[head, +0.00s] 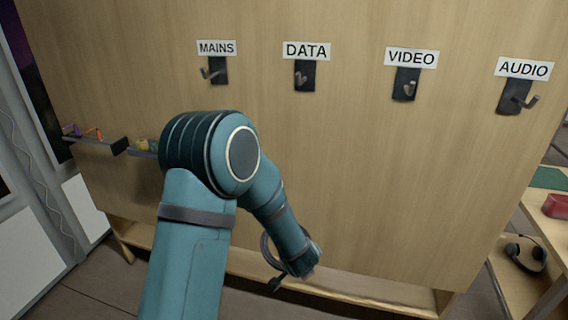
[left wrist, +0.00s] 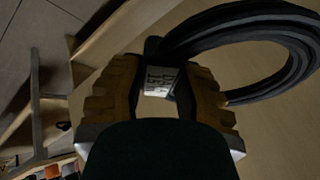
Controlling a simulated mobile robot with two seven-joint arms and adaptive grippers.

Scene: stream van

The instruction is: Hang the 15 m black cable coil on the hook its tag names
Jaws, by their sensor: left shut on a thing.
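My left gripper (left wrist: 160,70) is shut on the black cable coil (left wrist: 275,30), holding it at its bound part, with the loop out to the upper right. A white tag (left wrist: 161,82) with dark letters sits between the fingers; I cannot read it surely. In the head view the coil (head: 265,251) shows as a dark loop beside my wrist, low in front of the panel, and my arm hides the fingers. Hooks labelled MAINS (head: 218,70), DATA (head: 305,75), VIDEO (head: 406,84) and AUDIO (head: 516,97) are on the panel, all bare. My right gripper is not in view.
The wooden panel (head: 350,170) is clear below the hooks. A small shelf (head: 95,142) with coloured items is at the left. A wooden ledge (head: 370,288) runs along the bottom. Shelving at the right holds headphones (head: 525,254) and a red item (head: 556,206).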

